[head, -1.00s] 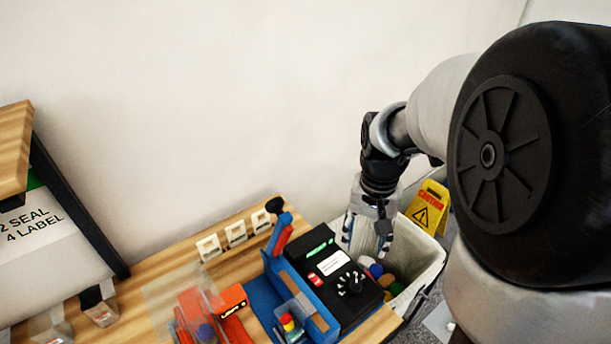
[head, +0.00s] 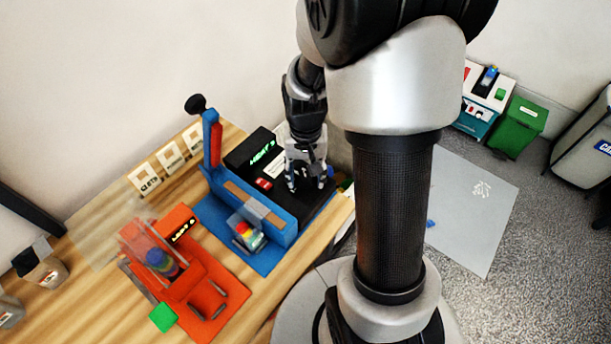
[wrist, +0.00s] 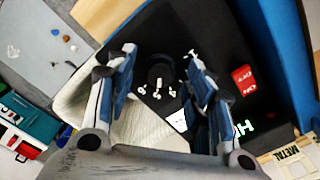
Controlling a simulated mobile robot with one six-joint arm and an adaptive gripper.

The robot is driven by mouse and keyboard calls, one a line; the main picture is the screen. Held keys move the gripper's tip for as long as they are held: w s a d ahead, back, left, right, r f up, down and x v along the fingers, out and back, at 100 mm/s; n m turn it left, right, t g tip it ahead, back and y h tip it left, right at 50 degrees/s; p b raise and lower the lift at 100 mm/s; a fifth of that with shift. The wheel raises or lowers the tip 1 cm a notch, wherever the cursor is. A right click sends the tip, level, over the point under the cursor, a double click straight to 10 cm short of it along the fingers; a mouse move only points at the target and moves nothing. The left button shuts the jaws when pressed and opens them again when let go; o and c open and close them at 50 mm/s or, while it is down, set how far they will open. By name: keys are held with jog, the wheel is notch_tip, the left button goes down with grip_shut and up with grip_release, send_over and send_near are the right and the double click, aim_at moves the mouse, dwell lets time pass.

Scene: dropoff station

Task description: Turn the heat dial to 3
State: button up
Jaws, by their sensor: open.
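The heat dial (wrist: 158,74) is a round black knob on the black top of the sealer box (head: 322,203), with white numerals around it in the wrist view. Its pointer setting is too dark to read. In the head view my gripper hides it. My gripper (head: 308,187) points down over the box. In the wrist view my gripper (wrist: 161,56) is open, its two blue-padded fingers on either side of the dial. I cannot tell whether they touch it. A green display (head: 262,150) on the box shows HEAT and a digit too blurred to be sure of.
A red switch (wrist: 244,79) sits near the dial. The blue sealer frame (head: 232,190) with its raised lever stands beside the box. An orange device (head: 205,285) is at the front left. A pale bin (wrist: 140,130) stands close beside the box.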

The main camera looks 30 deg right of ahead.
jog(key=shift+f, duration=0.1)
jog(key=shift+c, duration=0.2)
jog(key=c, duration=1)
